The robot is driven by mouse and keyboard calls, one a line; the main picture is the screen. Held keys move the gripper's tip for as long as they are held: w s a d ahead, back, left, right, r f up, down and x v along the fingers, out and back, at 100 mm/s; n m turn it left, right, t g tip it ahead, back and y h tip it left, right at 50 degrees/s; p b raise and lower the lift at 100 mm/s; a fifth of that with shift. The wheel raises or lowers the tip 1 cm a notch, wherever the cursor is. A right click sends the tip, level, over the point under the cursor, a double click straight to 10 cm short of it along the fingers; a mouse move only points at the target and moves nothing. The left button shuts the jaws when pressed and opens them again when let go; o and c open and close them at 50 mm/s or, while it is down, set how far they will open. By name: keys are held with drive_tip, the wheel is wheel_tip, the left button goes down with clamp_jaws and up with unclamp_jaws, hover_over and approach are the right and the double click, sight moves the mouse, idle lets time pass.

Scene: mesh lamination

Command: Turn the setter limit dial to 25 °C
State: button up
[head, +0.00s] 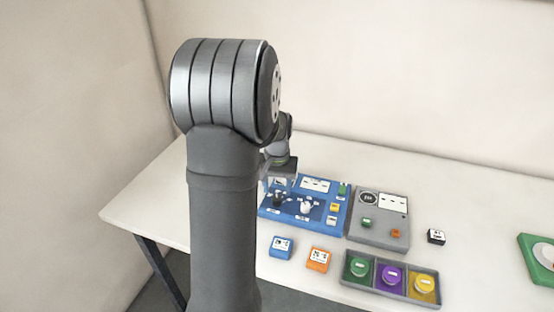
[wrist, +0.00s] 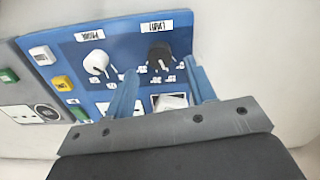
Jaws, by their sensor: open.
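The blue panel (head: 272,211) lies on the table and carries two dials. The black dial (wrist: 159,56) sits beside an upside-down label that seems to read LIMIT. The white dial (wrist: 94,61) is to its left in the wrist view. In the head view the black dial (head: 278,199) is left of the white dial (head: 306,206). My gripper (wrist: 164,72) is open, its two blue fingers apart, with the black dial between and just beyond their tips in the wrist view. Contact cannot be told. The scale marks are too blurred to read.
A grey panel (head: 378,233) adjoins the blue one. In front stand a blue block (head: 281,247), an orange block (head: 319,260) and a tray (head: 384,290) with green, purple and yellow round pieces. A small dark block (head: 436,237) and a green object (head: 540,258) are to the right.

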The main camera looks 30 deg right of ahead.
sight(277, 197)
wheel_tip(277, 197, up, 14)
drive_tip(key=shift+f, duration=0.15)
drive_tip(key=shift+f, duration=0.15)
idle(0.4)
wheel_tip(277, 197, down, 17)
drive_tip(key=shift+f, duration=0.1)
idle(0.5)
